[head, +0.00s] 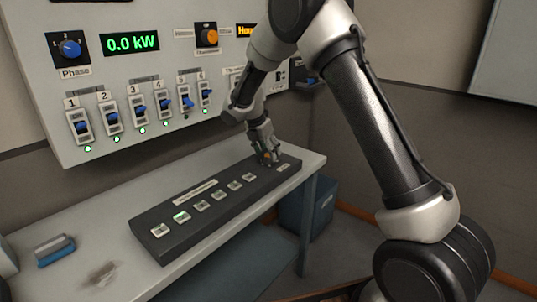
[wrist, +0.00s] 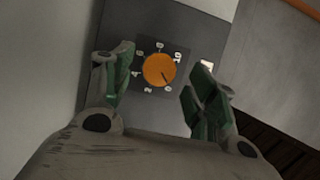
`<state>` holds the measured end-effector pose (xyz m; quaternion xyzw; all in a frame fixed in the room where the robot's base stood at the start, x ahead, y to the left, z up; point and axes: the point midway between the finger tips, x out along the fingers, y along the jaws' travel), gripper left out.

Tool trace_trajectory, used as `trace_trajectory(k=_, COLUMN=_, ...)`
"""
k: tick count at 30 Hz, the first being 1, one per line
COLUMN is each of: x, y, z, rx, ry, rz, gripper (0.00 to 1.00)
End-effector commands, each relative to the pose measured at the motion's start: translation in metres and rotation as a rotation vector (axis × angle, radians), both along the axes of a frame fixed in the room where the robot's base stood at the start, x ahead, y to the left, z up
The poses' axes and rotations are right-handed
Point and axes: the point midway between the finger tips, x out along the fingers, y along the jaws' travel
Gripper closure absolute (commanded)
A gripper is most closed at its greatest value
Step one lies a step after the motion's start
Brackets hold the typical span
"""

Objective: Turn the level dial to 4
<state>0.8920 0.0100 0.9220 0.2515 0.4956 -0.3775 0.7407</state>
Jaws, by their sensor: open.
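The level dial is an orange round knob (wrist: 158,70) on a dark square plate with numbers from 0 to 10 around it. Its dark pointer line aims to the lower right, near the 0; the 4 is at its left. In the head view the dial (head: 266,155) is a small orange spot at the far right end of the console, mostly hidden by my gripper. My gripper (wrist: 161,79) is open, with green-padded fingers on the left and right of the dial. A gap shows between each finger and the knob. Finger height above the plate is unclear.
The dark console (head: 215,217) with a row of square buttons, one lit green, lies on a light table (head: 90,250). A wall panel (head: 120,152) with switches and a blue Phase knob (head: 71,48) stands behind. A blue-grey object (head: 54,250) lies front left.

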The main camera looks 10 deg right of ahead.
Motion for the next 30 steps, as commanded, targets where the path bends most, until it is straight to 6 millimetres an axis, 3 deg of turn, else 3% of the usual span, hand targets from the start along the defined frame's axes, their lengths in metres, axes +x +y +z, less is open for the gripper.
trace_trajectory(k=6, x=0.004, y=-0.006, z=-0.018, rx=0.001, ry=-0.001, rz=-0.001, gripper=0.42)
trace_trajectory(k=14, x=0.005, y=-0.006, z=-0.019, rx=0.001, ry=-0.001, rz=-0.001, gripper=0.42)
trace_trajectory(k=21, x=0.005, y=-0.006, z=-0.019, rx=0.001, ry=-0.001, rz=-0.001, gripper=0.86)
trace_trajectory(k=30, x=0.005, y=-0.006, z=-0.019, rx=0.0, ry=0.0, rz=-0.022, gripper=0.88)
